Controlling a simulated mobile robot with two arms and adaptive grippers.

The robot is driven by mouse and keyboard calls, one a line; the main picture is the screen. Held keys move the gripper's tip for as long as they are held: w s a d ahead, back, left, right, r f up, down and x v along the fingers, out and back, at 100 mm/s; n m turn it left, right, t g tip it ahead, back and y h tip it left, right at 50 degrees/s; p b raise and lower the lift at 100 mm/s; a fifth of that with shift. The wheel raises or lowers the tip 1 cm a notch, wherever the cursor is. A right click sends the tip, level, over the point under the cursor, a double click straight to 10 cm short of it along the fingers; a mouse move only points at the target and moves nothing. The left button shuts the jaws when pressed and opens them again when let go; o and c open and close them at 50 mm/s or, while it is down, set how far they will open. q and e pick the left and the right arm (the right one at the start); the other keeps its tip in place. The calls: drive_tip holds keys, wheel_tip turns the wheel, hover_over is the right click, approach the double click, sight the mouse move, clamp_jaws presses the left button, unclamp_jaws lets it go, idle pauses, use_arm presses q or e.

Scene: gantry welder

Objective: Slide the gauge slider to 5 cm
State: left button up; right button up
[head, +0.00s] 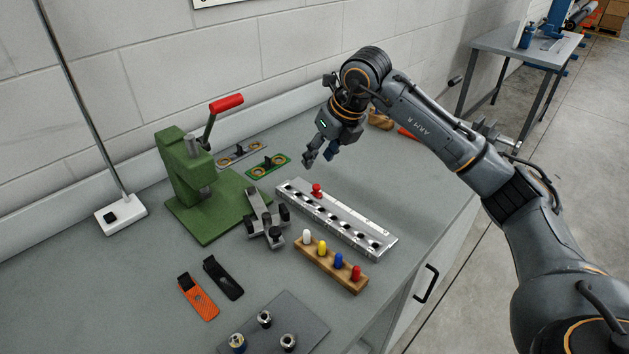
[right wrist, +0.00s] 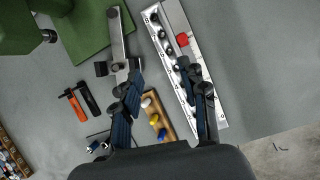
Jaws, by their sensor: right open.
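A long metal rail (head: 345,222) with a row of dark round spots lies on the bench, and a red knob (head: 316,190) stands near its far left end. My left gripper is not in view.
A wooden block (head: 330,265) with coloured pegs stands close in front of the rail. A grey metal fixture (head: 265,218) is left of it. A green press (head: 185,175) with a red-handled lever stands farther left. The bench right of the rail is clear.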

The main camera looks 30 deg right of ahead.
sight(317, 186)
drive_tip(key=shift+m+h, duration=0.3)
drive_tip(key=shift+h, duration=0.4)
drive_tip(key=d+x, duration=0.1)
drive_tip(key=x, duration=0.3)
drive_tip(key=p+x, duration=0.1)
drive_tip(key=x, duration=0.3)
drive_tip(key=d+x, duration=0.1)
drive_tip(key=x, duration=0.4)
drive_tip(key=shift+d+p, duration=0.35)
clamp_jaws()
